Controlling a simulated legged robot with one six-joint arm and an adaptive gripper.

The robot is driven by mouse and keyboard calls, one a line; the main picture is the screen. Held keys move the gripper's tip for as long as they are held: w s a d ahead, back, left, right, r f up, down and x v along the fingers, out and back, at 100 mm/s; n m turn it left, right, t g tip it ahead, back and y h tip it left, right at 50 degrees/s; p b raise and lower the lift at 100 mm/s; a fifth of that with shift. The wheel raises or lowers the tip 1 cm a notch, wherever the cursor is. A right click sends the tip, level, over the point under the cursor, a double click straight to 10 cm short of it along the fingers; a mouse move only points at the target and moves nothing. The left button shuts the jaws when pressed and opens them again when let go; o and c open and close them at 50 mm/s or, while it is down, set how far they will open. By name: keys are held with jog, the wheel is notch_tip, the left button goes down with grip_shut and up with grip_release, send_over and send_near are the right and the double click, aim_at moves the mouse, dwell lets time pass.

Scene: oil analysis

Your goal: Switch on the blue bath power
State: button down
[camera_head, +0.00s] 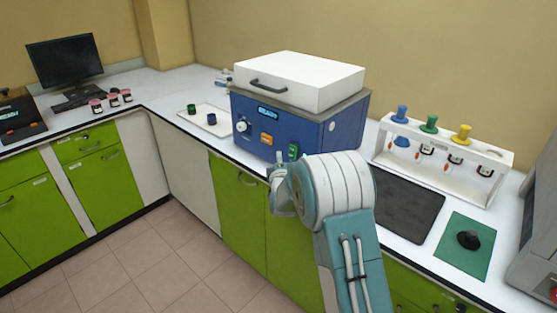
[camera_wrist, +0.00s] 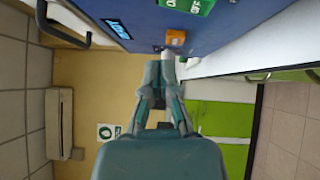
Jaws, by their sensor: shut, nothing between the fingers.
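The blue bath (camera_head: 330,130) stands on the counter with a white lid (camera_head: 300,80) on top. Its front panel has a white knob (camera_head: 241,126), an orange switch (camera_head: 267,139) and a green switch (camera_head: 293,151). In the wrist view the blue panel (camera_wrist: 225,22) fills the top, with the green switch (camera_wrist: 190,4) lettered ON and OFF and the orange switch (camera_wrist: 175,38). My gripper (camera_wrist: 160,66) is shut and empty, its tips below the orange switch in that picture. In the head view my gripper (camera_head: 279,160) is in front of the panel, near the green switch. Contact cannot be told.
A tray with small dark cups (camera_head: 205,119) lies left of the bath. Right of it are a white rack (camera_head: 485,155) with coloured-topped pieces, a dark mat (camera_head: 405,210) and a green mat (camera_head: 462,258). A monitor (camera_head: 65,60) stands far left.

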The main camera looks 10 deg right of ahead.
jog(key=s+a+r+m+g+y, duration=0.1)
jog(key=s+r+m+g+y, duration=0.25)
jog(key=s, duration=0.75)
jog(key=s+a+r+m+g+h, duration=0.1)
jog(key=s+r+m+g, duration=0.35)
jog(key=s, duration=0.65)
jog(key=s+d+r+m+g, duration=0.1)
jog(key=s+m+g, duration=0.4)
jog(key=s, duration=2)
jog(key=m, duration=0.4)
jog(key=shift+s+r, duration=0.15)
jog(key=shift+s, duration=0.15)
